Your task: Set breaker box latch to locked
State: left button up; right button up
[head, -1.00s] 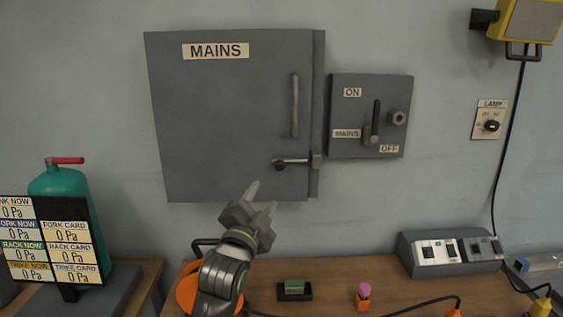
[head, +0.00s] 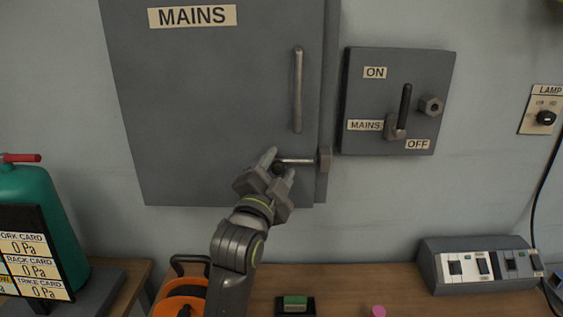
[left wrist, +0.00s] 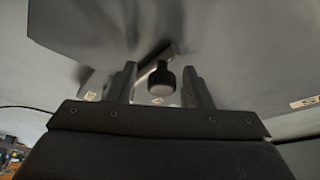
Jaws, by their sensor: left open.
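The grey breaker box (head: 210,100), labelled MAINS, hangs on the wall with its door shut. Its latch (head: 297,161) is a thin metal bar lying level, its right end at a bracket (head: 325,160) on the door's right edge. My left gripper (head: 277,166) is open at the latch's left end and partly hides the pivot. In the left wrist view the latch's dark round knob (left wrist: 162,82) sits between the two open fingers (left wrist: 160,88); I cannot tell whether they touch it. My right gripper is not in view.
A switch box (head: 395,100) with a lever, ON and OFF labels is right of the breaker box. Below is a wooden bench (head: 370,285) with a grey switch panel (head: 480,265). A green cylinder (head: 30,210) stands at left.

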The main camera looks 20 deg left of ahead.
pick_arm(q)
jog(key=shift+s+r, duration=0.1)
jog(key=shift+c, duration=0.9)
grip_shut()
